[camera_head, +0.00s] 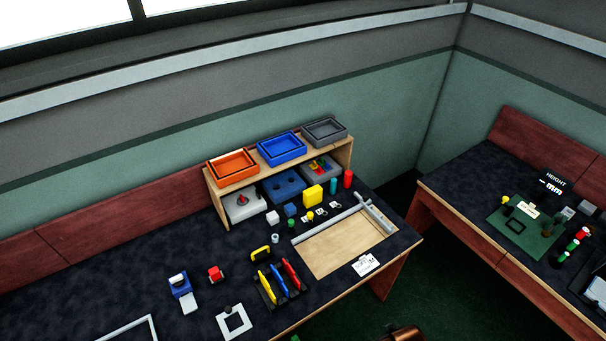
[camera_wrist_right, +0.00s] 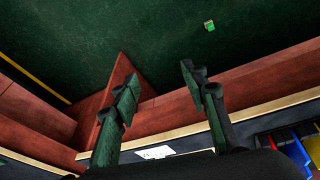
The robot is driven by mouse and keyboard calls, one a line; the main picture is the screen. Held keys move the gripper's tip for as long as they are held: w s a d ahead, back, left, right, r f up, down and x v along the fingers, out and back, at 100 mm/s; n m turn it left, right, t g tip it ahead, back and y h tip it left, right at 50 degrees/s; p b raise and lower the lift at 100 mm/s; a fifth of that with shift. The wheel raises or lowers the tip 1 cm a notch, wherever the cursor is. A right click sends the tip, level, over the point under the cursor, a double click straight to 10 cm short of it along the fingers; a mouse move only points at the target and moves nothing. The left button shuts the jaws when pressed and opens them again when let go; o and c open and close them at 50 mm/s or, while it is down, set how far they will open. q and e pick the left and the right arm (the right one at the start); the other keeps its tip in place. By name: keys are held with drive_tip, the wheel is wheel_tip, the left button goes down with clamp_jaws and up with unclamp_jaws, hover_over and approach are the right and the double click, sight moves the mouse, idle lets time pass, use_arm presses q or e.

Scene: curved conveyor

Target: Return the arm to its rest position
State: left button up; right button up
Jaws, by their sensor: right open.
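My right gripper (camera_wrist_right: 160,82) shows in the right wrist view with its two dark fingers spread apart and nothing between them. It hangs in free air, with the dark green floor (camera_wrist_right: 90,35) and the red-brown side of the table (camera_wrist_right: 250,85) beyond the fingers. In the head view neither gripper can be made out. A small copper-coloured part (camera_head: 405,333) shows at the bottom edge; I cannot tell what it is. My left gripper is not in view.
The dark worktable (camera_head: 130,270) holds a wooden shelf (camera_head: 222,206) with bins, a wooden tray (camera_head: 340,247), a tool rack (camera_head: 270,292) and loose parts. A second table (camera_head: 450,190) stands right. A small green block (camera_wrist_right: 209,25) lies on the floor.

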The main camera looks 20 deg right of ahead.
drive_tip(key=s+a+f+g, duration=0.1)
drive_tip(key=s+f, duration=0.1)
drive_tip(key=f, duration=1.2)
drive_tip(key=s+f, duration=0.2)
drive_tip(key=f, duration=1.1)
drive_tip(key=s+f+n+g, duration=0.1)
drive_tip(key=s+f, duration=1.4)
drive_tip(key=s, duration=0.3)
drive_tip(key=shift+s+f+y, duration=0.15)
drive_tip(key=shift+f+y, duration=0.1)
drive_tip(key=shift+y, duration=0.05)
drive_tip(key=shift+a, duration=0.1)
drive_tip(key=shift+c, duration=0.3)
